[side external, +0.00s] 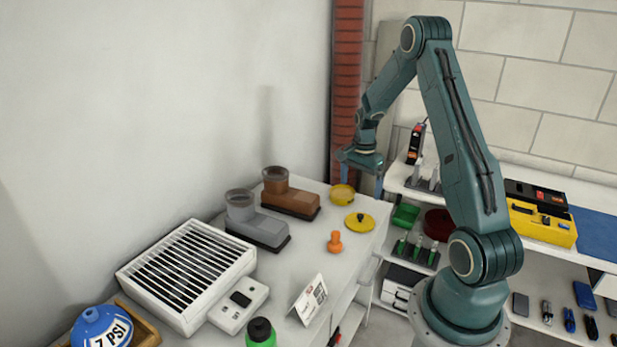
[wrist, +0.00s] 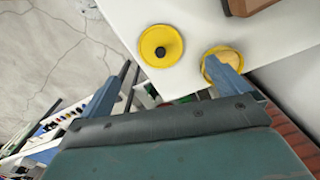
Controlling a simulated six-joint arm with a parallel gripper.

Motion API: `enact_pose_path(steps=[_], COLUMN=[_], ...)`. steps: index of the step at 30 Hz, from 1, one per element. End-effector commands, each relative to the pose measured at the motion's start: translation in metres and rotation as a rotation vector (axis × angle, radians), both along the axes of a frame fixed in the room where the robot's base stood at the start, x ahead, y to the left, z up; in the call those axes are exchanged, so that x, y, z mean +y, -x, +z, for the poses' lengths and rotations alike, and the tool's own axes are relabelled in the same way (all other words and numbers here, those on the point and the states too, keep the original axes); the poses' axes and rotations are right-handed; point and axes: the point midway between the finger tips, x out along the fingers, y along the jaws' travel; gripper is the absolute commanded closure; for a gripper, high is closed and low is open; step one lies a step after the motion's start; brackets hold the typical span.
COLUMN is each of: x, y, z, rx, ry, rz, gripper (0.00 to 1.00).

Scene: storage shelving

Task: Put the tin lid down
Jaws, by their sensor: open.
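The yellow tin lid (side external: 360,222) lies flat on the white tabletop near its right edge, with its black knob upward. It also shows whole in the wrist view (wrist: 150,40). The open yellow tin (side external: 342,196) stands just behind it, apart from it; its pale inside shows in the wrist view (wrist: 226,56). My gripper (side external: 361,182) is open and empty above the back end of the table, its fingers wide apart. In the wrist view one finger of my gripper (wrist: 168,76) covers part of the tin. The lid is clear of both fingers.
Brown (side external: 290,198) and grey (side external: 258,228) boot-shaped objects stand left of the tin. An orange knob-like piece (side external: 335,242) and a folded card (side external: 309,300) are nearer the front. A red brick column (side external: 347,90) rises behind the table. Shelving (side external: 440,198) stands right.

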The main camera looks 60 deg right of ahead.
Motion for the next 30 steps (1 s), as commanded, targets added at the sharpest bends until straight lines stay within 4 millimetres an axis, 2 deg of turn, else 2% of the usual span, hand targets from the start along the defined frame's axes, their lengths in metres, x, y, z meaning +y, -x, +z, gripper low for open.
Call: enact_pose_path(steps=[5, 8, 16, 23, 30], x=[0.017, 0.034, 0.097, 0.155, 0.212], y=[-0.009, -0.015, -0.024, -0.015, 0.008], z=[0.024, 0.046, 0.114, 0.163, 0.203], rx=[-0.017, -0.032, -0.083, -0.127, -0.174], ry=[0.018, 0.035, 0.093, 0.146, 0.205], rz=[0.082, 0.161, 0.441, 0.686, 0.940], gripper=[0.00, 0.00, 0.00, 0.00, 0.00])
